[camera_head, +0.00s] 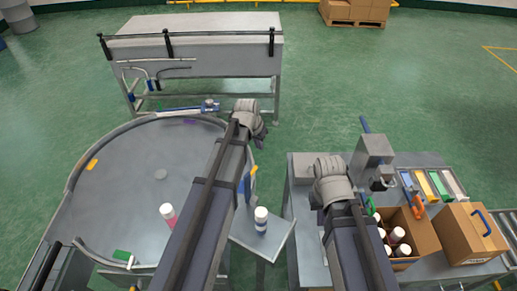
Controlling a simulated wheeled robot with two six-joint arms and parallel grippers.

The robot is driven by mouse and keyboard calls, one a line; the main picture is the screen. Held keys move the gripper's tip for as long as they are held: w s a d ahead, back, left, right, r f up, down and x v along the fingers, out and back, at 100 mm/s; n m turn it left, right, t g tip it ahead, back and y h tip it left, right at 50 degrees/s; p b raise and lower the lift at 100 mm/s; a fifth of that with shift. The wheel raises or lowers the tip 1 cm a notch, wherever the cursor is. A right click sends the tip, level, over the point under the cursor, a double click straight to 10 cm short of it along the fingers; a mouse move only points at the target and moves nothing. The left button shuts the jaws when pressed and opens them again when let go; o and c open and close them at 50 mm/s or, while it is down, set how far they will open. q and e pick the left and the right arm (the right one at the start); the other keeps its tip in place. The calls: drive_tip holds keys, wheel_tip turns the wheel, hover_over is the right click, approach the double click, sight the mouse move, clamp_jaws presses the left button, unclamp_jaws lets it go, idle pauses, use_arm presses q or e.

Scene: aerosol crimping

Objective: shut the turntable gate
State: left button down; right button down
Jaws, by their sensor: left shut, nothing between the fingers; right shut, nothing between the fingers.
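The round grey turntable (120,190) fills the left of the head view, with a raised rim. A bar with blue parts (188,108) lies along its far rim, ending in a small metal piece. A blue and yellow piece (248,183) stands at its right edge, partly behind my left arm. I cannot tell which of these is the gate, or how far it is open. My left gripper (260,132) is shut and empty just right of the bar's end; contact is unclear. My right gripper (331,168) is shut and empty beside the crimping machine, fingertips mostly hidden.
A pink can with a white top (168,216) stands on the turntable. A blue-labelled can (261,220) stands on the small plate to its right. The crimping machine (373,150), an open carton of cans (424,238) and a closed carton (466,240) occupy the right bench.

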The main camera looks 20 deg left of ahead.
use_arm(q)
drive_tip(key=a+b+x, duration=0.1)
drive_tip(key=b+x, duration=0.8)
drive_tip(key=x, duration=0.1)
drive_tip(key=s, duration=0.2)
drive_tip(key=s+r+p, duration=0.1)
drive_tip(key=s, duration=0.1)
drive_tip(key=shift+s, duration=0.25)
